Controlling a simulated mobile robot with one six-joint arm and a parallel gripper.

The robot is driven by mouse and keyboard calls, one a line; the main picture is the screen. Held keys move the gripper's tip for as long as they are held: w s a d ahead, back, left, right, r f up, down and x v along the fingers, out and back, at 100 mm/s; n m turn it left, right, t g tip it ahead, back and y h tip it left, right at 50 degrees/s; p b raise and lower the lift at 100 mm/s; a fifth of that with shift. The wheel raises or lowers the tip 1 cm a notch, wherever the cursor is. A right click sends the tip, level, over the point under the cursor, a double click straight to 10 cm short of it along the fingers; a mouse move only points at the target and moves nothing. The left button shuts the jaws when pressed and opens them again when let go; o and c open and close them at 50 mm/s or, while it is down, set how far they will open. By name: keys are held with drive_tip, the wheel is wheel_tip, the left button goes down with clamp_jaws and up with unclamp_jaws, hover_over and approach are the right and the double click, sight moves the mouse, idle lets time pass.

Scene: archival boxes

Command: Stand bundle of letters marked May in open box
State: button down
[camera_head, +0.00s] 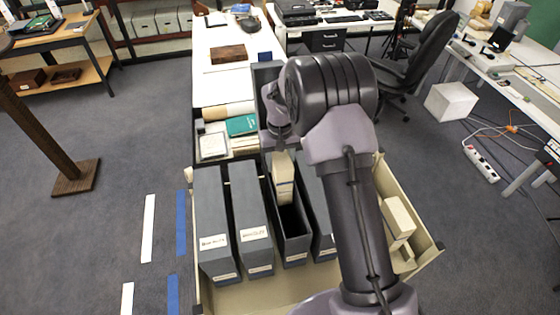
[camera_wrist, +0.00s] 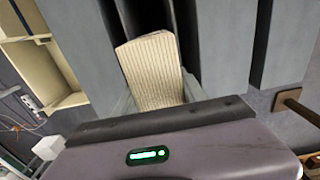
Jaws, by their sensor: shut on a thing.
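A cream bundle of letters (camera_head: 283,182) hangs upright below my gripper (camera_head: 280,150), with its lower end at the mouth of the open box (camera_head: 293,249). I cannot tell how deep it is or whether it touches the box floor. Its marking is too small to read. In the wrist view the bundle (camera_wrist: 154,68) shows ribbed page edges between the two fingers of my gripper (camera_wrist: 160,98), which are shut on it. The open box is dark grey-blue with a pale front label, and its inside is dark. My arm hides part of the box row.
Closed grey boxes (camera_head: 212,232) and (camera_head: 249,220) stand left of the open box; another (camera_head: 318,215) stands close on its right, partly hidden. All are in a cream crate (camera_head: 433,247). Other cream bundles (camera_head: 399,216) lie at its right. A white table (camera_head: 215,80) is behind.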

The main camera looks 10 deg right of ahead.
sight(280, 155)
drive_tip(key=shift+f+b, duration=1.05)
drive_tip(key=shift+f, duration=0.4)
drive_tip(key=c, duration=0.6)
unclamp_jaws()
drive_tip(key=shift+r, duration=0.1)
drive_tip(key=shift+r+p, duration=1.95)
drive_tip(key=shift+r, duration=1)
